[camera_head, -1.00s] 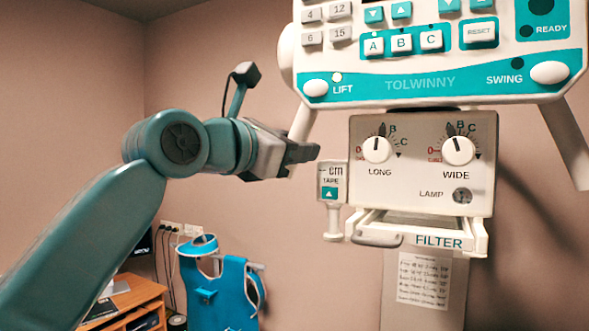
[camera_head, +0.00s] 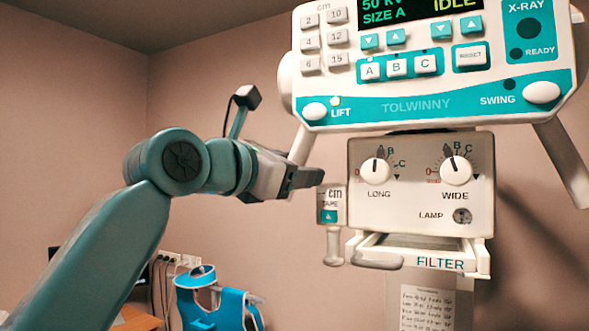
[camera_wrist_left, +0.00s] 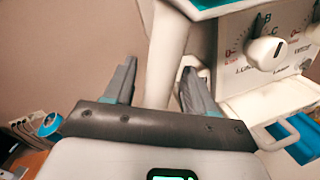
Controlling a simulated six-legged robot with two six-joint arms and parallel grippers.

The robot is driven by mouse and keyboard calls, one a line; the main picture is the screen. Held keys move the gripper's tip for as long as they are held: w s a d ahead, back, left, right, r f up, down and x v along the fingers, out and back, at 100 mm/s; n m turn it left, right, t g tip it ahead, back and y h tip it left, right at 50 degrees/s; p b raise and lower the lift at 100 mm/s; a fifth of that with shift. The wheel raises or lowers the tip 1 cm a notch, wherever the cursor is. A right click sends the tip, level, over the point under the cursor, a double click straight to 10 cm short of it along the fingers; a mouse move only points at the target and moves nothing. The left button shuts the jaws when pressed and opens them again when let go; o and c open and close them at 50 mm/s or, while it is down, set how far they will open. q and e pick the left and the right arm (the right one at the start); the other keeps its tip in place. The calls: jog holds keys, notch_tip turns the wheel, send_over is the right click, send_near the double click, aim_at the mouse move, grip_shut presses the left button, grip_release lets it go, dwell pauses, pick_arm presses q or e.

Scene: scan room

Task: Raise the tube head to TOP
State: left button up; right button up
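The tube head is a white unit with a teal control panel (camera_head: 420,108) and a white collimator box (camera_head: 420,185) below it. The LIFT knob (camera_head: 315,111) is at the panel's lower left, with a small lamp beside it. A white handle bar (camera_head: 299,146) slants down from that corner. My left gripper (camera_head: 308,178) is at this bar's lower end, beside the tape holder (camera_head: 331,204). In the left wrist view its fingers (camera_wrist_left: 158,78) are apart, and the bar (camera_wrist_left: 164,50) shows between them. I cannot tell whether they touch it. My right gripper is not in view.
A second handle bar (camera_head: 562,160) hangs at the panel's right. A filter tray (camera_head: 420,258) sits under the collimator. A blue apron (camera_head: 215,305) hangs on the wall at lower left, near a wooden desk (camera_head: 135,320). The panel display (camera_head: 420,12) reads IDLE.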

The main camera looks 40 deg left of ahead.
pick_arm(q)
jog(key=s+d+b, duration=0.1)
jog(key=s+b, duration=0.1)
jog(key=s, duration=1.4)
jog(key=shift+s+d, duration=0.15)
jog(key=shift+d, duration=0.05)
dwell(0.4)
